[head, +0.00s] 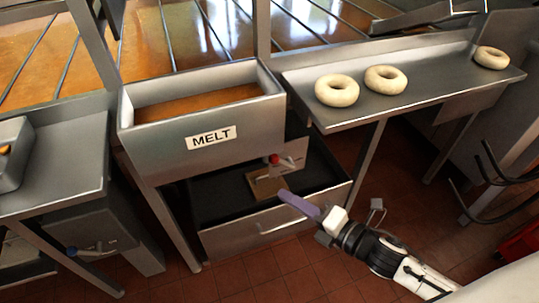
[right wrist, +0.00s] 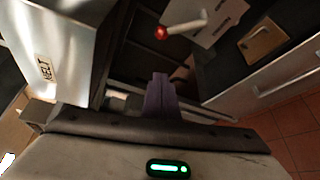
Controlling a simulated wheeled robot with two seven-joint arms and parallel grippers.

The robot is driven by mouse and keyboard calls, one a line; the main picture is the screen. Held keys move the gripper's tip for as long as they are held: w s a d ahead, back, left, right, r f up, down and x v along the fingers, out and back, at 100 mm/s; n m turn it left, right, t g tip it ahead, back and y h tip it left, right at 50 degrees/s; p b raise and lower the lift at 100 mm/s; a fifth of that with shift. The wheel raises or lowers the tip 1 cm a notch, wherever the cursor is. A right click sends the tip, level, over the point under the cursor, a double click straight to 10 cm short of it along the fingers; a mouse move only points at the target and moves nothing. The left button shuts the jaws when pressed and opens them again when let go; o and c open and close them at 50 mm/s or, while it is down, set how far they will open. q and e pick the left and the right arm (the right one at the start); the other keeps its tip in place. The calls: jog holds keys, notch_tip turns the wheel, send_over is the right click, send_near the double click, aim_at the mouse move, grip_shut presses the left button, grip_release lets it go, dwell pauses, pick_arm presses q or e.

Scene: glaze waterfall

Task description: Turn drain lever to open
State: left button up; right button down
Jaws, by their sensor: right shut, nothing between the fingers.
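The drain lever (right wrist: 185,26) is a pale rod with a red ball knob, seen at the top of the right wrist view. In the head view its red knob (head: 273,158) shows below the front of the MELT tank (head: 165,155), beside a light metal plate. My right gripper (head: 284,194) has purple fingers, shut and empty. It is in front of the lever and below it in the head view, and its fingers (right wrist: 160,88) appear apart from the knob in the right wrist view. My left gripper is not in view.
A dark open drawer (head: 222,190) with a handled metal front sits under the tank; a brown block (head: 267,186) shows there. A metal shelf (head: 430,80) with several pale doughnuts stands at right. A blue-handled lever (head: 92,252) is at lower left. Tiled floor is open in front.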

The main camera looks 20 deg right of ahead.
jog(key=r+x, duration=0.1)
jog(key=x, duration=0.9)
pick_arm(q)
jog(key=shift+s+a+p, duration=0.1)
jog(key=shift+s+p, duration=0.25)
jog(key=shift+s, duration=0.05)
pick_arm(e)
jog(key=d, duration=0.2)
jog(key=d+r, duration=0.1)
jog(key=shift+w+d+n, duration=0.2)
jog(key=shift+w+n, duration=0.1)
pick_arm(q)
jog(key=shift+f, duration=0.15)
pick_arm(e)
jog(key=shift+d, duration=0.1)
